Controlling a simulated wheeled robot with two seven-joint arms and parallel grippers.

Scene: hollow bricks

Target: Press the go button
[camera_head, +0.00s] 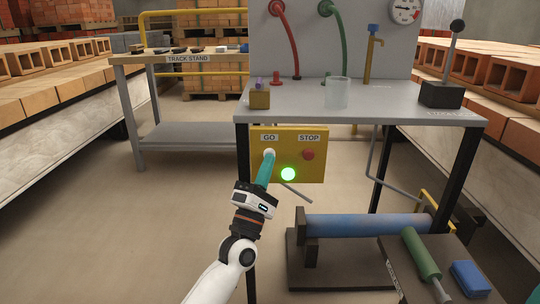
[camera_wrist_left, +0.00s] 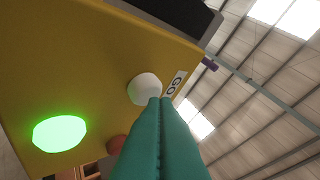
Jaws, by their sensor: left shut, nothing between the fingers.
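The yellow control box (camera_head: 317,170) hangs at the front of the grey bench. Its white go button (camera_head: 269,153) sits under the GO label, and it also shows in the left wrist view (camera_wrist_left: 144,88). My left gripper (camera_head: 267,160) is shut and empty, its teal fingertips at the go button. In the left wrist view the tips (camera_wrist_left: 160,101) overlap the button's lower edge; I cannot tell whether it is pushed in. The red stop button (camera_head: 308,154) is to the right. A green lamp (camera_head: 288,174) glows below. A teal sliver at the lower right corner may be my right gripper (camera_head: 534,298).
The grey bench (camera_head: 300,108) above holds a clear beaker (camera_head: 337,93), a small brass-coloured block (camera_head: 259,97) and a lever (camera_head: 448,70). A blue roller (camera_head: 365,225) and a green-handled tool (camera_head: 420,255) are low at right. Floor at left is clear.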

